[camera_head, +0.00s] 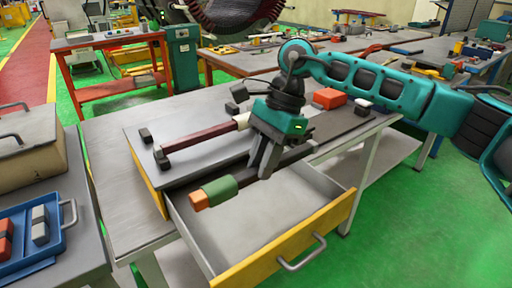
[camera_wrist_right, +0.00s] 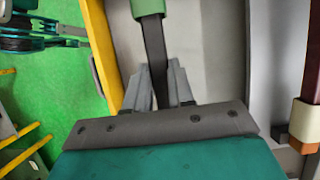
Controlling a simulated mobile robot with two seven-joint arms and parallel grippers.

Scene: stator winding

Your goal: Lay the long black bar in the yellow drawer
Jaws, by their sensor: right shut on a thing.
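The long black bar (camera_head: 239,178) has a green band and an orange tip at its left end in the head view. My right gripper (camera_head: 264,173) is shut on it near its middle and holds it over the open drawer. In the right wrist view, the dark bar (camera_wrist_right: 154,50) runs between the two fingers (camera_wrist_right: 158,90), with the green band at the top. The yellow drawer (camera_head: 285,252) is pulled out, with a yellow front, a grey handle and a bare grey floor where visible. The gap under the bar is hard to judge. My left gripper is not in view.
A dark red bar (camera_head: 200,138) lies on the grey tabletop behind the drawer. Small black blocks (camera_head: 146,136) and an orange-red block (camera_head: 329,98) are also there. A blue tray (camera_head: 40,262) and a beige case (camera_head: 30,150) stand at the left.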

